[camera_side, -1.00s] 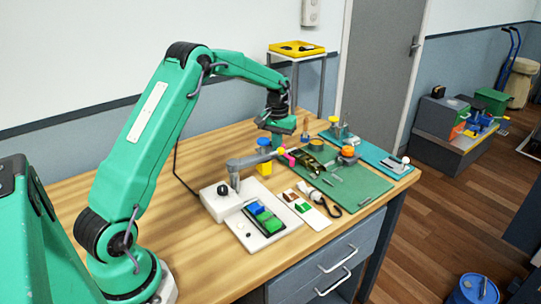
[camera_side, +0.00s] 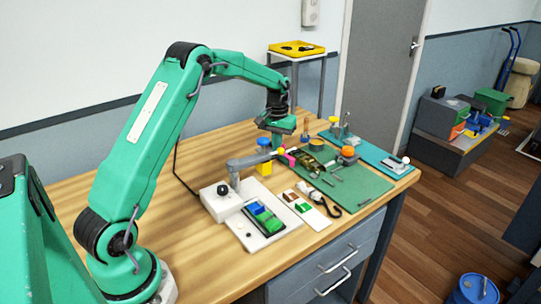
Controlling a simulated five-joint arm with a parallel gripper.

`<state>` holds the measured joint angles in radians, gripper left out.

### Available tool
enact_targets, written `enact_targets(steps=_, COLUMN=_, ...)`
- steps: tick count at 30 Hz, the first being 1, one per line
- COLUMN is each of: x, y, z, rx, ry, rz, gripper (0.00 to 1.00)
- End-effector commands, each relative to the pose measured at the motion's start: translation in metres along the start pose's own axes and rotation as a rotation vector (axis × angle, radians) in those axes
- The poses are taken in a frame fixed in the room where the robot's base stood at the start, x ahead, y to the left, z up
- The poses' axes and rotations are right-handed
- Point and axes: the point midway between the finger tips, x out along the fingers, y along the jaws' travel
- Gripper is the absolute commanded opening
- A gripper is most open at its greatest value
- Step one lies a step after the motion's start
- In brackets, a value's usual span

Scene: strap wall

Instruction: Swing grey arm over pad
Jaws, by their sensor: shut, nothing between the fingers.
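The grey arm (camera_side: 255,160) stands on a post on a white base and reaches right, away from the block's front. The base (camera_side: 214,203) carries a black knob. A pad with blue and green blocks (camera_side: 262,217) lies on the white plate in front; the grey arm is not above it. My gripper (camera_side: 277,143) is shut and empty, pointing down just behind the far end of the grey arm. Its fingertips are small, and I cannot tell whether they touch the arm.
A blue and yellow stack (camera_side: 264,157) stands close behind the grey arm. A green mat (camera_side: 345,185) with tools and small parts lies to the right. A white card (camera_side: 311,208) with coloured pieces lies beside the pad. The left part of the wooden table is clear.

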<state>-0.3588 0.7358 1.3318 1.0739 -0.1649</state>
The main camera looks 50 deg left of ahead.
Motion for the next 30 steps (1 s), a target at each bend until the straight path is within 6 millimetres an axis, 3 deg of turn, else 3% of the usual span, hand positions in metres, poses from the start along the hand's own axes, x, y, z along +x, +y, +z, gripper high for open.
enact_targets(steps=30, x=0.000, y=0.030, z=0.019, rx=0.000, ry=0.000, rz=0.000, gripper=0.00)
